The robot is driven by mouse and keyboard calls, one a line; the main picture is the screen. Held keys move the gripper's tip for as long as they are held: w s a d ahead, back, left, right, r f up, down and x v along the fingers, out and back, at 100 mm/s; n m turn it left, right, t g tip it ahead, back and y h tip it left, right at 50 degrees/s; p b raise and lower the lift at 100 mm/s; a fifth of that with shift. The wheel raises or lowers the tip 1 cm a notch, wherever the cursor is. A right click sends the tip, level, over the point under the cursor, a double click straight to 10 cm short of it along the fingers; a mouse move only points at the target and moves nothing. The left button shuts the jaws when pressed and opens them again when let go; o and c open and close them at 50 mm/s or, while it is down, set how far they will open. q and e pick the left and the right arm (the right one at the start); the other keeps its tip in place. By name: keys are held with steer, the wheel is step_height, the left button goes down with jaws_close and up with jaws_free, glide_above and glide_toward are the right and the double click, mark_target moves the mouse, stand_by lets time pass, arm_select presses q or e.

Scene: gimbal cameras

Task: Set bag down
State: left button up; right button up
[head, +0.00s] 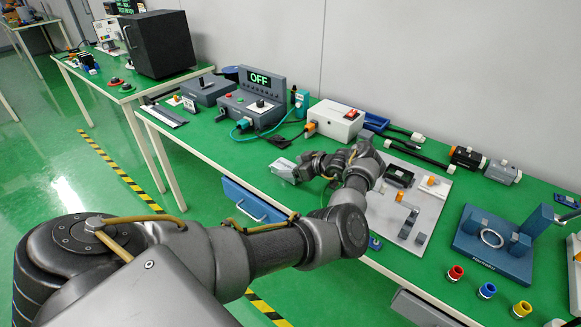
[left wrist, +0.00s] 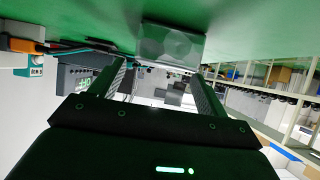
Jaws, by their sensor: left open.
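A clear, greyish bag (head: 283,169) is at the green table top near the table's front edge. My left gripper (head: 303,171) is right beside it, low over the table. In the left wrist view, which looks upside down, the bag (left wrist: 172,45) is against the green surface just beyond the fingertips. The two fingers of the left gripper (left wrist: 158,72) are spread apart, with the bag ahead of the gap. I cannot tell whether a fingertip touches the bag. My right gripper is not in view.
Behind the bag are a control box reading OFF (head: 262,100) and a white box with a red switch (head: 335,120). A grey plate with fittings (head: 410,210) lies to the right, then a blue fixture (head: 490,245). An open blue drawer (head: 250,200) juts out below the table edge.

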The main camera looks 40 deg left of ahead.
arm_select(q)
steer(key=v, duration=0.4)
steer(key=shift+d+r+b, duration=0.1)
steer(key=shift+d+b, duration=0.2)
steer(key=shift+d+r, duration=0.25)
steer(key=shift+d, duration=0.15)
steer(key=shift+r, duration=0.1)
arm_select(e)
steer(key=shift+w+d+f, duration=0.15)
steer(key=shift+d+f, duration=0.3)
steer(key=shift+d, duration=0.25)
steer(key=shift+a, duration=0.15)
